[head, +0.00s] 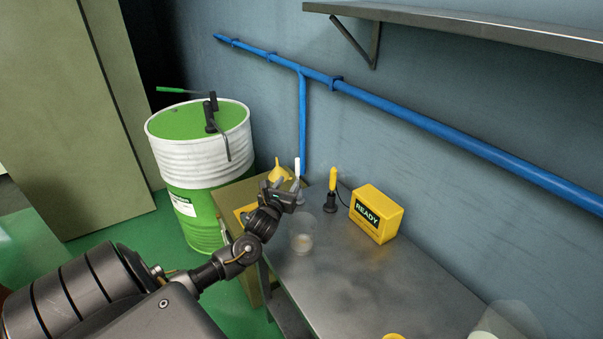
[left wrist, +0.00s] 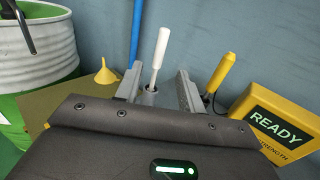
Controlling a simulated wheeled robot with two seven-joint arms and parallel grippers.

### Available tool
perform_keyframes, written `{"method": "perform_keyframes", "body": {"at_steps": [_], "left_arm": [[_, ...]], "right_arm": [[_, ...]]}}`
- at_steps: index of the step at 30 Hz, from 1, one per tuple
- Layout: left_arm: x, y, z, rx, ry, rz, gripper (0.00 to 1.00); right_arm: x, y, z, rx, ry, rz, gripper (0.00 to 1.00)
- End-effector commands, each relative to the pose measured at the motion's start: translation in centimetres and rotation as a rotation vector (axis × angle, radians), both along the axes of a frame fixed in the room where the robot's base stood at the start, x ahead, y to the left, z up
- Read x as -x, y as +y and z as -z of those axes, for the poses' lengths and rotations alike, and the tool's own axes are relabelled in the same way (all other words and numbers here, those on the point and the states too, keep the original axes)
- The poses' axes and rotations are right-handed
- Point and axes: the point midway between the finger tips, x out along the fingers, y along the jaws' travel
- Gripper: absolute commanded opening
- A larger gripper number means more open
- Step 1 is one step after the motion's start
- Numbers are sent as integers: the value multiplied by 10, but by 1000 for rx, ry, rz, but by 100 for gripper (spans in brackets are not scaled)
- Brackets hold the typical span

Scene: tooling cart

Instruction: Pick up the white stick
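The white stick (head: 297,166) stands upright at the back of the metal cart top, its lower end in a small grey holder. In the left wrist view the white stick (left wrist: 161,46) rises between and beyond the two fingers, tilted slightly in the picture. My left gripper (head: 288,186) is just in front of it, open, with a finger on each side of the stick's line in the left wrist view (left wrist: 158,84). Neither finger visibly touches the stick. The stick's base is partly hidden by the gripper. My right gripper is not in view.
A yellow-handled tool (head: 333,179) stands in a dark holder right of the stick, beside a yellow READY box (head: 377,214). A clear cup (head: 302,236) stands nearer. A yellow funnel (left wrist: 105,73) is left of the stick. A green-white drum (head: 200,160) stands beyond the cart's left end.

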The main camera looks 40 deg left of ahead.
Motion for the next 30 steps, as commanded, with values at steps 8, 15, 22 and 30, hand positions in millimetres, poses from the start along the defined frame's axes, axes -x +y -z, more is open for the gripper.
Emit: {"method": "perform_keyframes", "body": {"at_steps": [8,15,22,30], "left_arm": [[-38,18,-2,1,-2,-4,39],[-48,19,-1,1,-2,1,39],[-71,26,-5,3,-2,-1,39],[-95,35,-2,2,-1,2,39]], "right_arm": [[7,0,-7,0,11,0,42],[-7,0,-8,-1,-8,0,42],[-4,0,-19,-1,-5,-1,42],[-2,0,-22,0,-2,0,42]]}}
